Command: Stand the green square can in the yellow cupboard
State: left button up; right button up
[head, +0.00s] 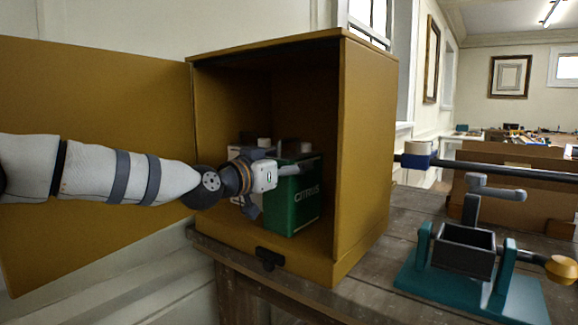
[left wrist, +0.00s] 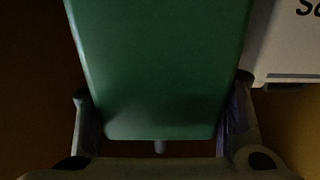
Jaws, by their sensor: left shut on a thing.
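The yellow cupboard (head: 365,150) stands on the table with its door (head: 95,110) swung open to the left. The green square can (head: 292,208), lettered CITRUS, is upright inside it near the front. My left gripper (head: 283,172) reaches in through the opening and is shut on the can. In the left wrist view the can (left wrist: 160,70) fills the middle between the two fingers (left wrist: 162,130). Whether the can's base touches the cupboard floor I cannot tell. My right gripper is not in view.
A white container (head: 238,160) stands in the cupboard behind and left of the can; it also shows in the left wrist view (left wrist: 287,45). A teal-based device with a grey box and knob (head: 465,250) stands right of the cupboard on the wooden table (head: 355,270).

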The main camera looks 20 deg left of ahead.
pick_arm(q)
jog(key=o, duration=2)
jog(key=shift+o, duration=0.2)
